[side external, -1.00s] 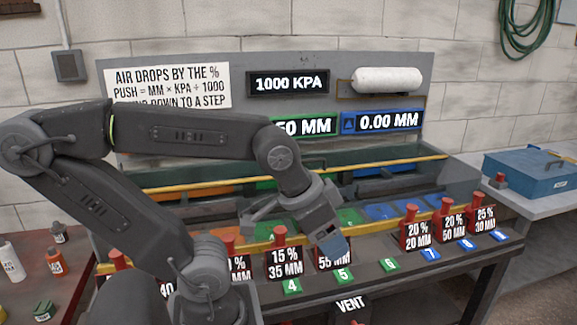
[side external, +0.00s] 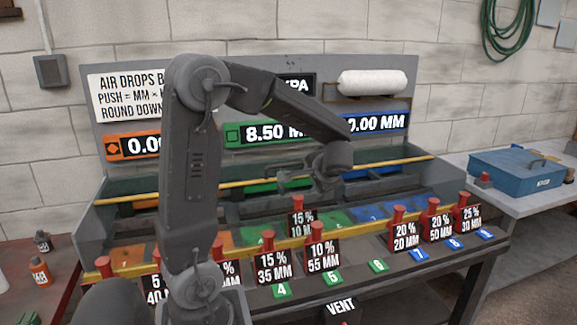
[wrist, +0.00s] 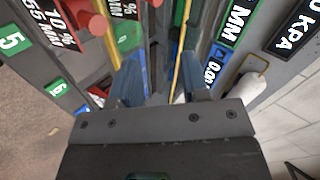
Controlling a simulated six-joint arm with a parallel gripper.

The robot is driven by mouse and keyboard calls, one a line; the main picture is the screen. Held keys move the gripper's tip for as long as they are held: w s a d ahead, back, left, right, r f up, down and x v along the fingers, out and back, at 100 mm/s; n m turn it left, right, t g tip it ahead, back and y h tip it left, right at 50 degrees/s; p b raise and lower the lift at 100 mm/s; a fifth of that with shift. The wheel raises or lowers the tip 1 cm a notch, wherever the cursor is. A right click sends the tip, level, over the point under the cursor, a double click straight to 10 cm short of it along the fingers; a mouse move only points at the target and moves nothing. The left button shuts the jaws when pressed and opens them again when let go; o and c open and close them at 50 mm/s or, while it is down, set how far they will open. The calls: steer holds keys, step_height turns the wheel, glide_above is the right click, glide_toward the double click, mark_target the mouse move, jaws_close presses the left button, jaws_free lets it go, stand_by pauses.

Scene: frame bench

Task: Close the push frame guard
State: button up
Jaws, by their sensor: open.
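The push frame guard appears to be the clear panelling with yellow rails. Its rear yellow rail (side external: 225,183) runs across the back of the bench, raised above the bed, and a front yellow rail (side external: 215,256) lies behind the tagged red pegs. My gripper (wrist: 160,68) is open, with nothing visibly held. In the side view my gripper (side external: 298,180) hangs at the rear rail, right of the middle. In the wrist view a yellow rail (wrist: 179,60) shows between or just beyond the blue fingers; contact cannot be told.
A red peg tagged 15% 10 MM (side external: 302,222) stands in the green section behind the front rail. Several tagged red pegs (side external: 322,250) line the front shelf. The green readout (side external: 262,134) shows 8.50 MM. A blue case (side external: 530,172) lies on the right table.

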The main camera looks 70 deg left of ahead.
mark_target(291, 165)
steer(key=w+a+f+y, duration=0.1)
steer(key=a+f+y, duration=0.1)
steer(key=a, duration=0.9)
steer(key=w+a+f+m+y, duration=0.1)
steer(key=a+f, duration=0.4)
steer(key=a, duration=0.7)
steer(key=w+a+f+m+y, duration=0.1)
steer(key=a+f, duration=0.3)
steer(key=a, duration=0.7)
steer(key=shift+w+a+y, duration=0.2)
steer(key=shift+w+y, duration=0.2)
steer(key=shift+y, duration=0.4)
jaws_close()
